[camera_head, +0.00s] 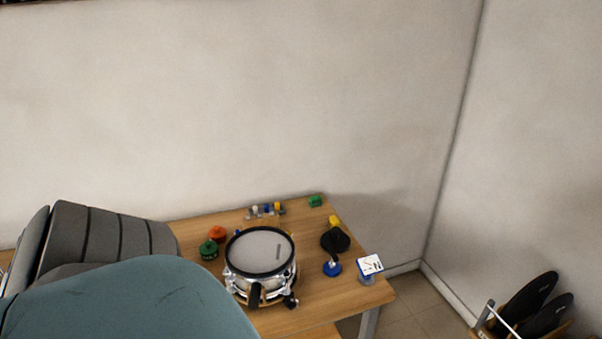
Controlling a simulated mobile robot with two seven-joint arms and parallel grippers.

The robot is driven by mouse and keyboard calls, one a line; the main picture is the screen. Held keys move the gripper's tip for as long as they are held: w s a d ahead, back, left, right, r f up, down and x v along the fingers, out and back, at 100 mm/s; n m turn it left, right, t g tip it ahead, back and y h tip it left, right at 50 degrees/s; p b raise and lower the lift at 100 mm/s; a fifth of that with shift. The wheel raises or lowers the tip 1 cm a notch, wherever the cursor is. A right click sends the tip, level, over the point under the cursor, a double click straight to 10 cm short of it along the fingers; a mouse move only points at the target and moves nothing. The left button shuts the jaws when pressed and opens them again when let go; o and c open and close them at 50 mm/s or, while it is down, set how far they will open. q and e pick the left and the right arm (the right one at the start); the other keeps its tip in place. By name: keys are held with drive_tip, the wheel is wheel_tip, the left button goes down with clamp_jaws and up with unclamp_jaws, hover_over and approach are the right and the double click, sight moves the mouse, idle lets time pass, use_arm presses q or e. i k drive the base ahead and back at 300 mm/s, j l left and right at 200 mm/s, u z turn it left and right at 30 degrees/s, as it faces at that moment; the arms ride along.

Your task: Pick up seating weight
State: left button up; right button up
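No thing here is plainly marked as the seating weight, so I cannot tell which it is. On the wooden table, left of the drum, are a green round piece (208,251) and, behind it, an orange round piece (217,234). Right of the drum are a black rounded piece (335,240) with a yellow part at its top, and a blue round-based piece (332,268) in front of it. Neither of my grippers is in view.
A snare drum (259,251) fills the middle of the wooden table (336,298). A small rack (265,210) and a green block (315,201) stand behind; a white card (370,265) is near the right corner. A blue-grey chair back (130,300) blocks the left front.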

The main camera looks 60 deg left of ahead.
sight(340, 240)
drive_tip(key=j+u, duration=0.1)
drive_tip(key=u, duration=1.45)
drive_tip(key=i+l+u, duration=0.1)
drive_tip(key=l, duration=0.25)
drive_tip(key=i+l+u, duration=0.1)
drive_tip(key=i+l, duration=0.3)
drive_tip(key=l, duration=0.3)
drive_tip(key=i+u, duration=0.05)
